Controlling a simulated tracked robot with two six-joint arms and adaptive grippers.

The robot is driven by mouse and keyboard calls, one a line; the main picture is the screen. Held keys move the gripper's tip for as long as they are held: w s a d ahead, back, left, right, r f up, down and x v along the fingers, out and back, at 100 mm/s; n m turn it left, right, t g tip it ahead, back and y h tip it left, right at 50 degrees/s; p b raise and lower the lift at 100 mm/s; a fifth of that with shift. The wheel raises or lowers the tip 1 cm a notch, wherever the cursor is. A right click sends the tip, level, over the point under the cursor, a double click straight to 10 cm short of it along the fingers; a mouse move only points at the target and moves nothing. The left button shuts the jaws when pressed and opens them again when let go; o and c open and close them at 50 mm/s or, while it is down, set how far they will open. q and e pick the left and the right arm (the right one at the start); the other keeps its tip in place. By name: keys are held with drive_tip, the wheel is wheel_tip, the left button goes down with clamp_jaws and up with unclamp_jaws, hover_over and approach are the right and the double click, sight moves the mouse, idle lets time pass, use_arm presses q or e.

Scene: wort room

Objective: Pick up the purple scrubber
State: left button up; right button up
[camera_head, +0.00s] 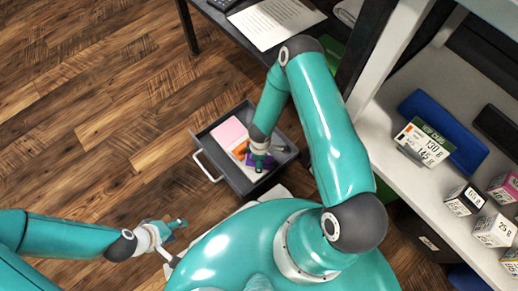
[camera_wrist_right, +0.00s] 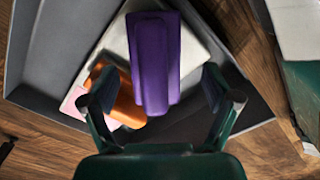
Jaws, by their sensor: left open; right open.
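The purple scrubber (camera_wrist_right: 155,62) lies in an open grey drawer (camera_head: 203,139), on top of a pale flat item. In the head view only a bit of the scrubber (camera_head: 250,161) shows under my right gripper (camera_head: 259,157). In the right wrist view my right gripper (camera_wrist_right: 162,100) is open, its two fingers apart on either side of the scrubber's near end. My left gripper (camera_head: 176,226) is open and empty above the floor at the lower left, away from the drawer.
An orange item (camera_wrist_right: 122,97) lies beside the scrubber, and a pink item (camera_head: 229,131) is also in the drawer. A desk with papers (camera_head: 275,20) stands behind. A white shelf with small boxes (camera_head: 465,199) and a blue item (camera_head: 443,131) is at the right. Wooden floor is clear at left.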

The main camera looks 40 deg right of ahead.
drive_tip(key=f+b, duration=0.1)
drive_tip(key=f, duration=0.1)
drive_tip(key=f+b, duration=0.1)
drive_tip(key=f, duration=0.1)
drive_tip(key=shift+w+d+f, duration=0.15)
drive_tip(key=shift+w+f, duration=0.05)
drive_tip(key=shift+f, duration=0.15)
drive_tip(key=shift+c, duration=0.3)
drive_tip(key=shift+r, duration=0.1)
drive_tip(key=c, duration=1.3)
